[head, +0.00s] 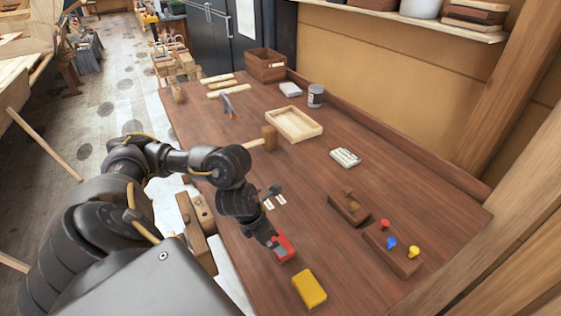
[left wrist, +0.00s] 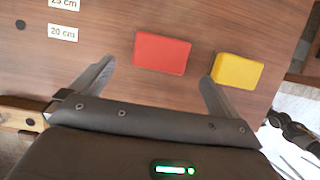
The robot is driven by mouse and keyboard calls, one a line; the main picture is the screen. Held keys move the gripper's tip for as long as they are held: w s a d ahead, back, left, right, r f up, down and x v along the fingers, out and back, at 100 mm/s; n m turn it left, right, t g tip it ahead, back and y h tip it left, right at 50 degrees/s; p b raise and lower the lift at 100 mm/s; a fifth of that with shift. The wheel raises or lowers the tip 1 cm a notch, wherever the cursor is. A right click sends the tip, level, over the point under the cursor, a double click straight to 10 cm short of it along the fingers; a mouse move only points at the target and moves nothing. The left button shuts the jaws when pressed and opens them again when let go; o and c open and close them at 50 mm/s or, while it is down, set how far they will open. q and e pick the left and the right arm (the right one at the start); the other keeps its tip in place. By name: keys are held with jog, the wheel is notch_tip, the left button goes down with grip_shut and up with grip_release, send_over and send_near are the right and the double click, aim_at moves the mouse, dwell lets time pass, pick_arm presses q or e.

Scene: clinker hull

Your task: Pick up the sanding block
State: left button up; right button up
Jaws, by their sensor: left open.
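A red block (head: 286,247) and a yellow block (head: 310,289) lie apart near the front of the brown bench (head: 225,165); I cannot tell which is the sanding block. My left gripper (head: 273,243) is open and empty, over the red block. In the left wrist view the red block (left wrist: 162,53) shows between and just beyond the fingertips (left wrist: 160,72). The yellow block (left wrist: 238,70) shows just right of the right fingertip. The gripper partly hides the red block in the head view. My right gripper is not in view.
Right of the arm are a dark wooden block (head: 348,209) and a board with coloured pegs (head: 392,250). Farther back are a white pack (head: 345,157), a shallow tray (head: 293,124), a mallet (head: 269,137) and a tin (head: 315,96).

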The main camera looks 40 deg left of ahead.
pick_arm(q)
jog(key=shift+x, duration=3.6)
jog(key=shift+d, duration=0.1)
jog(key=shift+s, duration=0.1)
jog(key=shift+r, duration=0.1)
jog(key=c, duration=0.9)
